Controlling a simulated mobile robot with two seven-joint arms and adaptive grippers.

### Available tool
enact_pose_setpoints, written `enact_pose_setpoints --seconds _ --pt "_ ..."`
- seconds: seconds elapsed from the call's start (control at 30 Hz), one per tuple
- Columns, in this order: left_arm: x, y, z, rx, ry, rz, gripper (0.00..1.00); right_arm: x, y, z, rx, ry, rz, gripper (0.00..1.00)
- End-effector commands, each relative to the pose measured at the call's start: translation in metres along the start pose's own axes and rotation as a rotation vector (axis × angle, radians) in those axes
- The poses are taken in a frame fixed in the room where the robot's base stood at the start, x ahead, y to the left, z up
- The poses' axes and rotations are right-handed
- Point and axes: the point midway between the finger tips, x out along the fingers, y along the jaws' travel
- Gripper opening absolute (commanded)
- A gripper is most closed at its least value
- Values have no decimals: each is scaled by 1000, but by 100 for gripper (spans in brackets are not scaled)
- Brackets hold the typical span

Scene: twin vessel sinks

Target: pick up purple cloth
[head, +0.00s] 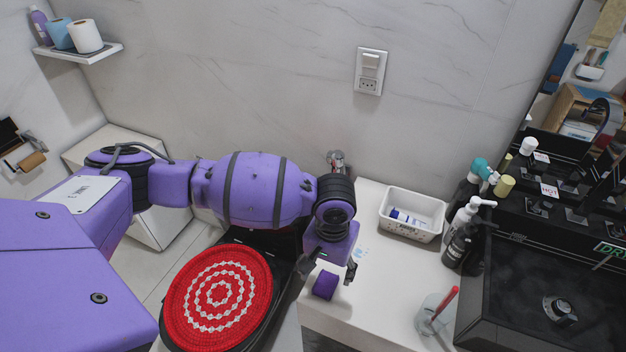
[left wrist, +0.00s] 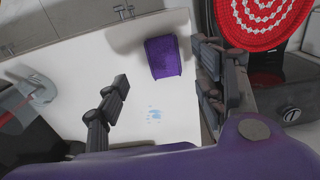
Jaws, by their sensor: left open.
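The purple cloth (head: 326,285) is a small folded block lying on the white counter near its front edge. It also shows in the left wrist view (left wrist: 163,57), at the upper middle. My left gripper (head: 325,271) is open and empty, just above the counter, with its fingers either side of the cloth in the head view. In the left wrist view the gripper (left wrist: 160,100) has its fingers apart, and the cloth lies beyond them, nearer the right finger. I cannot tell whether a finger touches it. My right gripper is not in view.
A red and white round mat (head: 222,300) lies on a dark object left of the gripper. A white basket (head: 411,214), soap bottles (head: 462,232) and a clear cup with a red brush (head: 435,313) stand to the right, beside the black sink (head: 550,290). Bare counter lies between.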

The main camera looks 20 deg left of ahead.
Motion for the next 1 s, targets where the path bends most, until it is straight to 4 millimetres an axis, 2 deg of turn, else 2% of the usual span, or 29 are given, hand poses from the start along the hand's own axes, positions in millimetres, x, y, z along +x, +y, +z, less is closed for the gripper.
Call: enact_pose_setpoints --seconds 0.17,0.4,0.5,0.73,1.0 --pt "21 -1 0 2 2 0 62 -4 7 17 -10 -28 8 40" --pt "56 -4 1 4 3 0 62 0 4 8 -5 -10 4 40" --pt "63 -4 1 4 5 1 62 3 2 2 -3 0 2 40" --pt "63 -4 0 4 7 1 62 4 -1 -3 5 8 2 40" --pt "63 -4 0 4 7 2 27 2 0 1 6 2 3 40"
